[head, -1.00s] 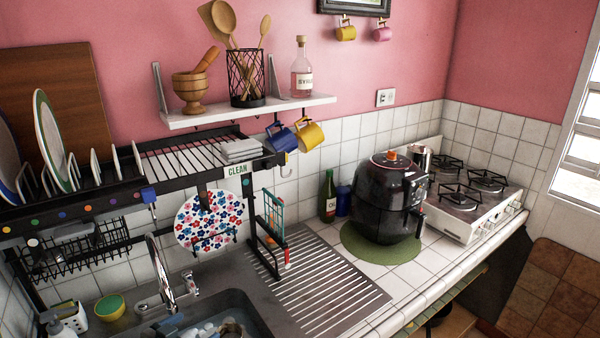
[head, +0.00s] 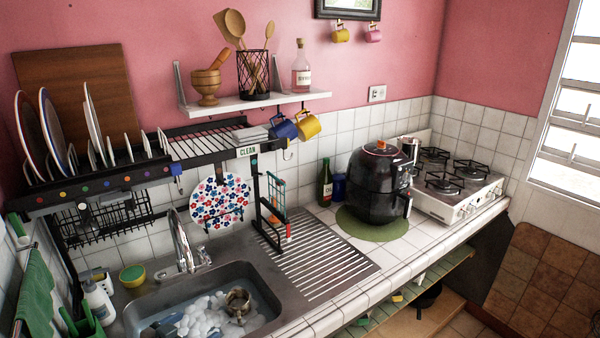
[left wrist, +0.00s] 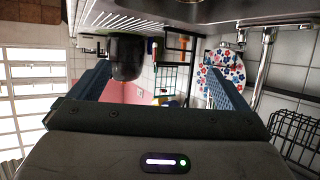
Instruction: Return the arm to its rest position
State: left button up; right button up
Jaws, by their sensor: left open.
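My left gripper (left wrist: 158,70) shows in the left wrist view, which is upside down. Its two blue-grey fingers stand wide apart with nothing between them touching either one. Beyond the fingers are the dark air fryer (left wrist: 125,57) and the flowered round board (left wrist: 225,66), both at a distance. My right gripper is in neither view.
In the head view, the sink (head: 262,283) holds foamy water and dishes. A dish rack (head: 110,183) spans above it. The air fryer (head: 378,190) stands beside the stove (head: 465,190).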

pick_arm(q)
jog(key=s+d+f+g+y, duration=0.2)
jog(key=s+f+g, duration=0.25)
jog(key=s, duration=0.75)
jog(key=s+a+n+g+y, duration=0.3)
jog(key=s+n+g+y, duration=0.15)
jog(key=s, duration=1.55)
notch_tip(320, 180, down, 34)
jog(key=w+a+b, duration=0.1)
jog(key=a+b, duration=0.2)
jog(key=b, duration=0.3)
jog(key=s+f+b, duration=0.2)
jog(key=s+f, duration=0.4)
jog(key=f, duration=0.3)
jog(key=s+f+g+b, duration=0.1)
jog(key=s+f+b, duration=0.1)
jog(key=s+f, duration=0.4)
jog(key=s+a+f+g+b, duration=0.1)
jog(key=s+f, duration=0.5)
jog(key=f, duration=0.7)
jog(key=shift+s+f+b, duration=0.3)
jog(key=shift+f+b, duration=0.05)
jog(key=shift+b, duration=0.55)
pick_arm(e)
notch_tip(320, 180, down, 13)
